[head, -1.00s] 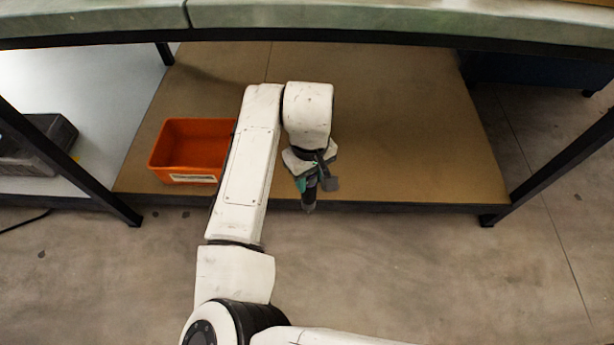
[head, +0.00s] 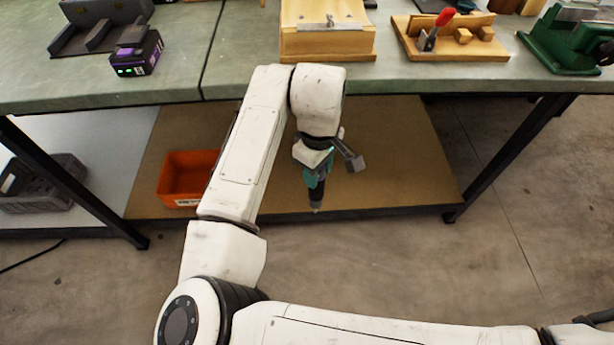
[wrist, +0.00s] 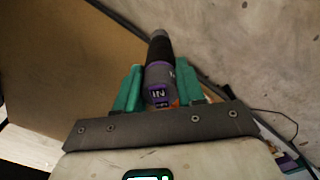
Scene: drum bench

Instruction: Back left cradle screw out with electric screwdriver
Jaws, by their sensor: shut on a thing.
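My gripper (head: 314,176) is shut on the electric screwdriver (head: 317,193), which hangs nose-down in front of the bench, above the floor near the lower shelf's front edge. In the wrist view the screwdriver (wrist: 159,70) is dark grey with a purple ring, held between the green fingers of my gripper (wrist: 158,88). Its nose points away from the wrist. No cradle or cradle screw can be made out for certain in these views.
The bench top (head: 235,65) carries a wooden box (head: 327,42), a wooden fixture with a red-handled clamp (head: 450,40), a green vise-like device (head: 570,45) and a black-purple battery (head: 136,55). An orange bin (head: 187,178) sits on the lower shelf (head: 400,150).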

